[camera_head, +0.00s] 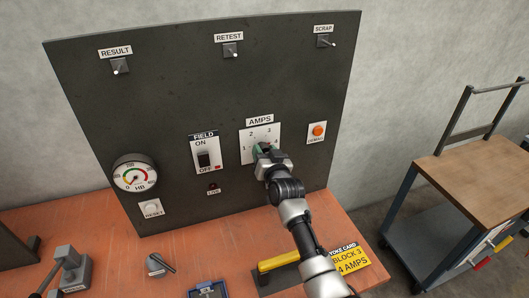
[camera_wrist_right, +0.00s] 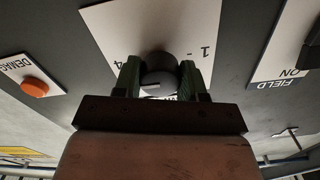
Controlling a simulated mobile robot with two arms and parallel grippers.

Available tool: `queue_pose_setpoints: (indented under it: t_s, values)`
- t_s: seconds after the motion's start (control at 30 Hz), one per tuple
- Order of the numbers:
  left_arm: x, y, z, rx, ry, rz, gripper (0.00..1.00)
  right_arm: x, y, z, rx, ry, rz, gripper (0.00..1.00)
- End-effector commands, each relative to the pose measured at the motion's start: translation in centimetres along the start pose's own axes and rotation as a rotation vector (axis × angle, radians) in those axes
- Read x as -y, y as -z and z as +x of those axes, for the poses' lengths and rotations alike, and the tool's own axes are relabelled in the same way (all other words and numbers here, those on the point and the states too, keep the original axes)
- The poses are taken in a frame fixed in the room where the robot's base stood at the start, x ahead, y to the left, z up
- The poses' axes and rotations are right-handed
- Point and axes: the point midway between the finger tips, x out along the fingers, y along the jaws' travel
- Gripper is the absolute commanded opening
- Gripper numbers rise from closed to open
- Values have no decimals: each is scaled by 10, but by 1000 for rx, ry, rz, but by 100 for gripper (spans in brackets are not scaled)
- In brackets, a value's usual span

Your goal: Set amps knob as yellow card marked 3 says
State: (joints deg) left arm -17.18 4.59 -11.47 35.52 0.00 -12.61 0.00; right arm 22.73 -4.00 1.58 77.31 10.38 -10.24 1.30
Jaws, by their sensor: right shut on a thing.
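The amps knob (camera_wrist_right: 158,72) is a dark round knob on a white plate (camera_head: 246,140) marked 1 to 4 under the AMPS label. My right gripper (camera_head: 265,150) is shut on it; in the right wrist view the green fingers grip it from both sides. A pale mark shows on the knob, but I cannot tell surely which number it points at. The yellow card (camera_head: 350,262) lies at the bench's right end and reads YOKE CARD, BLOCK 3, 4 AMPS; my right arm passes beside it. My left gripper is not in view.
The dark panel also carries a FIELD switch (camera_head: 203,159), an HB dial (camera_head: 135,176), an orange DEMAG button (camera_head: 318,131), and RESULT, RETEST and SCRAP toggles along the top. A yellow-barred block (camera_head: 278,262) stands on the bench (camera_head: 110,225). A cart (camera_head: 470,180) stands right.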

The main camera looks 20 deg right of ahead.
Motion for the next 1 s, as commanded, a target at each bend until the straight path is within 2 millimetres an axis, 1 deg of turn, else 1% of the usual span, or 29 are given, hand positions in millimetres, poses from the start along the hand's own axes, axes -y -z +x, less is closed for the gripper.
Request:
queue_pose_setpoints:
  t_s: [0.03, 0.17, 0.2, 0.33, 0.6, 0.73, 0.87, 1.0]
  values:
    - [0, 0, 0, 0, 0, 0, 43, 0, -3, -1, 6, -1, 4, 17]
    - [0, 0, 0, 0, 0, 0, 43, 0, -3, -1, 7, 0, 4, 17]
    - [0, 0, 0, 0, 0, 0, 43, 0, -3, -1, 7, 0, 4, 47]
    - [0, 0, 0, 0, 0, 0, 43, 0, -2, 0, 5, 0, 3, 67]
    - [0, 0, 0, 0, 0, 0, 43, 0, -1, -1, 2, 0, 1, 67]
    - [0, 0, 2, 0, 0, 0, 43, 0, -2, -7, 2, 0, 2, 67]
    - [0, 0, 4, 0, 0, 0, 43, 0, -3, -24, 2, 0, 2, 67]
    - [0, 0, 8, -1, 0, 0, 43, 0, -4, -49, 3, 0, 3, 67]
